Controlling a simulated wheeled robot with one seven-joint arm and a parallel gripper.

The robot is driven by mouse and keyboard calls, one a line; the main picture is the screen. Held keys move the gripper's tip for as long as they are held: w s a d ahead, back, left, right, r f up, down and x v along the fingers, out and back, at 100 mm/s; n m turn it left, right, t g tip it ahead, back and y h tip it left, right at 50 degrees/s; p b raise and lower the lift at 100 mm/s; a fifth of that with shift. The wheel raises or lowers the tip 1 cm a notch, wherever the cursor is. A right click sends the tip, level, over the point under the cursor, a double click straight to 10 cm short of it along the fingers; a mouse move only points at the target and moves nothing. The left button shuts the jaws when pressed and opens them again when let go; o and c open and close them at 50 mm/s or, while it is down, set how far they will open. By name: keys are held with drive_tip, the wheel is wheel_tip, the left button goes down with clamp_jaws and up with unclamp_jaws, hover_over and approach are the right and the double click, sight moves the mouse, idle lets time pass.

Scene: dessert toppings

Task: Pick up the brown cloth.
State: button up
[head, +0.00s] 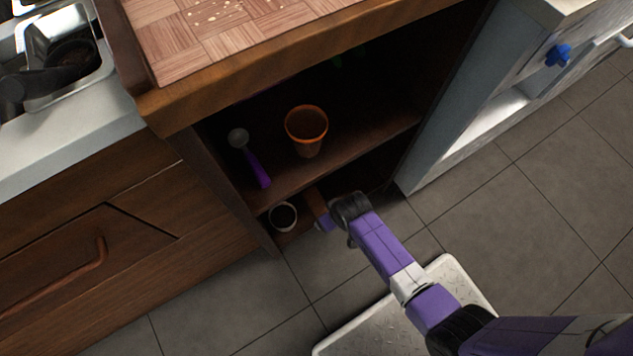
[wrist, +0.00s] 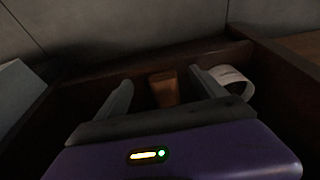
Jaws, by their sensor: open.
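A small orange-brown block-like thing, which looks like the brown cloth (head: 314,203), sits on the bottom shelf of the open cabinet. In the wrist view the brown cloth (wrist: 165,92) shows between my two grey fingers, apart from both as far as I can see. My gripper (wrist: 161,78) is open with nothing clamped. In the head view my gripper (head: 324,220) reaches into the bottom compartment, right beside the cloth; its fingers are mostly hidden there.
A white cup (head: 283,217) stands on the bottom shelf; it shows close to one finger in the wrist view (wrist: 234,80). The shelf above (head: 345,160) holds an orange pot (head: 307,128) and a purple-handled scoop (head: 255,165). Cabinet walls close in the sides.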

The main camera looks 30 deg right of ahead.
drive_tip(key=b, duration=0.2)
hover_over(317, 200)
drive_tip(key=s, duration=0.2)
drive_tip(key=shift+s, duration=0.1)
drive_tip(key=shift+w+b+x, duration=0.15)
drive_tip(key=shift+b+x, duration=0.65)
drive_tip(key=shift+x, duration=0.5)
drive_tip(key=shift+w+b+x, duration=0.15)
drive_tip(key=shift+b+x, duration=0.6)
drive_tip(key=shift+x, duration=0.5)
drive_tip(key=shift+f, duration=0.15)
drive_tip(key=c, duration=1.5)
drive_tip(key=shift+o, duration=0.2)
